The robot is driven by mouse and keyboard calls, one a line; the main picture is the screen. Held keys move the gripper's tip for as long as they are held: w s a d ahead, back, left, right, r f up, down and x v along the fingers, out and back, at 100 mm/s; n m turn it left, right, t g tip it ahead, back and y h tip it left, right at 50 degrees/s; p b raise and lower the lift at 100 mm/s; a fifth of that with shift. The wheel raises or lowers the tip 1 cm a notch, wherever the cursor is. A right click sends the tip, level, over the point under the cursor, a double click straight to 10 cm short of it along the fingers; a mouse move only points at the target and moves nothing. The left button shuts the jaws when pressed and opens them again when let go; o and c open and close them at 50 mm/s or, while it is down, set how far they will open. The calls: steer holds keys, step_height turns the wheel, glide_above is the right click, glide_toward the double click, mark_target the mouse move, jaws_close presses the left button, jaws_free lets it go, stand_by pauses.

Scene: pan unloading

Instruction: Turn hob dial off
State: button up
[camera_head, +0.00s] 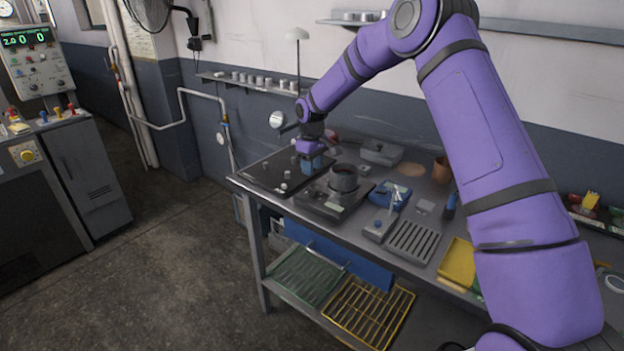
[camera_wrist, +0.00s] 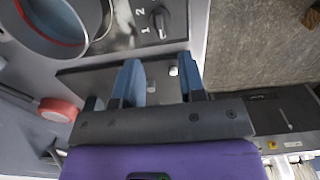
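The hob dial (camera_wrist: 158,20) is a dark knob beside the printed marks 1 and 2, at the top of the wrist view. Its exact setting is too small to tell. The hob (camera_head: 328,203) is a dark unit with a round pot (camera_head: 344,178) on it; the pot also shows at the upper left of the wrist view (camera_wrist: 62,28). My gripper (camera_head: 311,163) is low over the dark board left of the hob. In the wrist view my gripper (camera_wrist: 160,76) has its two blue fingers apart, with nothing held. The dial lies beyond the fingertips, apart from them.
The dark board (camera_head: 262,174) carries several small pale knobs. A grey box (camera_head: 381,152), a blue device (camera_head: 389,195), a slotted grey tray (camera_head: 414,241) and a yellow tray (camera_head: 457,262) stand on the bench. The floor left of the bench is clear.

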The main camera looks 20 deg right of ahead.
steer(key=shift+r, duration=1.4)
steer(key=s+d+r+m+t, duration=0.1)
steer(key=s+d+r+m, duration=0.1)
steer(key=s+r, duration=0.9)
steer(key=s+d+r+m+t, duration=0.1)
steer(key=s+d+r, duration=0.1)
steer(key=s+r, duration=0.9)
steer(key=s+d+r+m+t, duration=0.1)
steer(key=s+m, duration=0.1)
steer(key=s, duration=1.1)
steer(key=s+d+r+m+t, duration=0.1)
steer(key=s+d+m+t, duration=0.1)
steer(key=s, duration=1.2)
steer(key=shift+r, duration=0.2)
